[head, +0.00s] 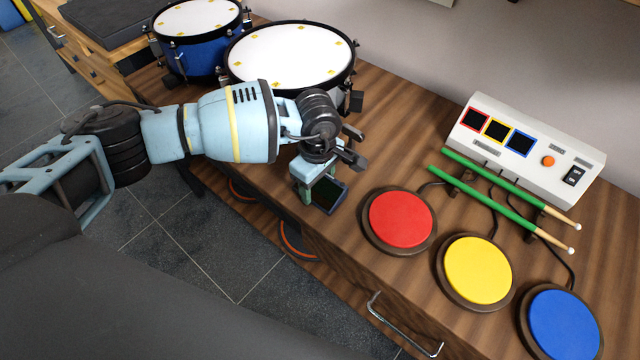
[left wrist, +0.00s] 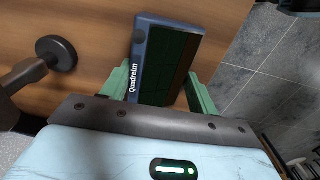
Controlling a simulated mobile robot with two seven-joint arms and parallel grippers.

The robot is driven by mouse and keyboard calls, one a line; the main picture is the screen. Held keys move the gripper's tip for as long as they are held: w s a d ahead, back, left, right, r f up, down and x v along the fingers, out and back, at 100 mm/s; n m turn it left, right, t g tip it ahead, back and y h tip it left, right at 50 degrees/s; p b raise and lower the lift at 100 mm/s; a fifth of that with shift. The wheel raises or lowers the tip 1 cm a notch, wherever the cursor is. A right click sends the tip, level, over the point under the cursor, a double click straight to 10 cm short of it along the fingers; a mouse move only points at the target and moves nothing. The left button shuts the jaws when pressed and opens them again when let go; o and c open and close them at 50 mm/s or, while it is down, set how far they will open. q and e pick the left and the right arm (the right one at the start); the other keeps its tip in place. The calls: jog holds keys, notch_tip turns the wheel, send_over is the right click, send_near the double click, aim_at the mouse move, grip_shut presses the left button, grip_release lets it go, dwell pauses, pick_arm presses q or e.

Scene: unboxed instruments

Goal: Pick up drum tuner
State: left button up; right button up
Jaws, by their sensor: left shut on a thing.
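The drum tuner is a small dark blue-grey device with a dark screen and the label "Quadrelm". In the left wrist view the drum tuner (left wrist: 165,60) lies between the two green fingers of my left gripper (left wrist: 160,90). In the head view my left gripper (head: 318,190) points down at the table's front edge, shut on the drum tuner (head: 329,196). The gripper partly hides the tuner there. I cannot tell whether the tuner still touches the table. My right gripper is not in view.
Red (head: 401,222), yellow (head: 477,270) and blue (head: 564,325) pads stand to the right on the wooden table (head: 400,110). Two green drumsticks (head: 500,205) lie by a white control box (head: 525,150). A large drum (head: 290,55) and a blue drum (head: 195,35) stand behind my left arm.

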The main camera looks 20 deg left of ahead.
aim_at(315, 189)
pick_arm(q)
jog(key=shift+r, duration=0.1)
jog(key=shift+r, duration=0.45)
jog(key=shift+s+a+r, duration=0.1)
jog(key=shift+s+r, duration=0.15)
jog(key=shift+r, duration=0.4)
jog(key=shift+s+a+r, duration=0.1)
jog(key=shift+s+r, duration=0.1)
jog(key=shift+r, duration=0.4)
jog(key=s+a, duration=0.2)
jog(key=s, duration=0.5)
jog(key=s+a+r, duration=0.1)
jog(key=s+a, duration=0.1)
jog(key=s, duration=0.5)
jog(key=shift+s+a+r, duration=0.15)
jog(key=shift+a+r, duration=0.05)
jog(key=shift+a, duration=0.15)
